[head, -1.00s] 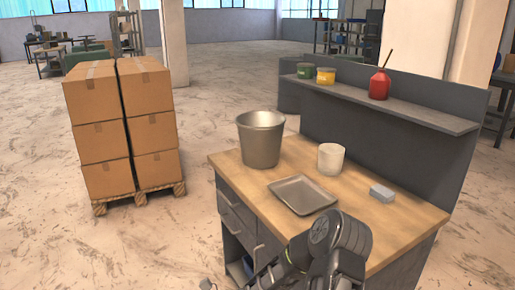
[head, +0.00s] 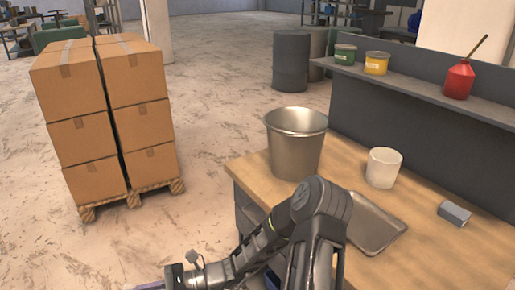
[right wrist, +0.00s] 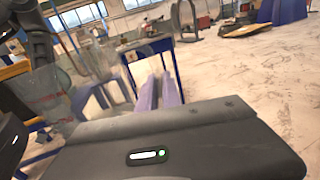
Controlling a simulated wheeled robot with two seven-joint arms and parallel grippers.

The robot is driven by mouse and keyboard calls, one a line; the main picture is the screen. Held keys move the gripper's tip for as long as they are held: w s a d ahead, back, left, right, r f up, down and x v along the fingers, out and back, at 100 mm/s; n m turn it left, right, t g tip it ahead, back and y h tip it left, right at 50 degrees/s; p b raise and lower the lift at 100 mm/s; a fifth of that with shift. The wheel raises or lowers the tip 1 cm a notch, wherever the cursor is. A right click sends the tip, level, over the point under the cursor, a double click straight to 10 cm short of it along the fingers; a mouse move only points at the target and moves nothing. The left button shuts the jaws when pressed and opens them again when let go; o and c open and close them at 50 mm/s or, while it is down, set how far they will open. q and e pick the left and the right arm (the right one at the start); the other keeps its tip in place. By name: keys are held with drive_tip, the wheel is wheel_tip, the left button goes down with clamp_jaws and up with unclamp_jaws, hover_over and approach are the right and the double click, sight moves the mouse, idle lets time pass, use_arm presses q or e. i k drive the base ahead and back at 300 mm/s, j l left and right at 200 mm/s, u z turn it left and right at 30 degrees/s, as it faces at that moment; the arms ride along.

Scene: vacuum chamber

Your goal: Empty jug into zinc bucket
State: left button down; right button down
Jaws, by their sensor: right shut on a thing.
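The zinc bucket (head: 296,145), a plain grey metal pail, stands upright on the far left corner of the wooden bench top; I cannot see inside it. My right arm crosses the bottom of the head view, its hand at the lower left, partly cut off and well short of the bucket. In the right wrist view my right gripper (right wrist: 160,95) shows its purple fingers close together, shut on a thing. A hazy see-through shape (right wrist: 94,62) just left of them looks like the jug; its outline and contents are unclear. My left gripper is not in view.
On the bench are a white cup (head: 383,168), a shallow metal tray (head: 380,230) partly behind my arm and a grey block (head: 454,213). Tins and a red can (head: 458,79) stand on the shelf. Stacked cartons (head: 105,115) stand left; floor lies between.

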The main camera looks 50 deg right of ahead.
sight(296, 134)
drive_tip(key=i+l, duration=0.15)
drive_tip(key=i, duration=0.95)
drive_tip(key=i+l, duration=0.1)
drive_tip(key=i, duration=1)
drive_tip(key=z, duration=3.15)
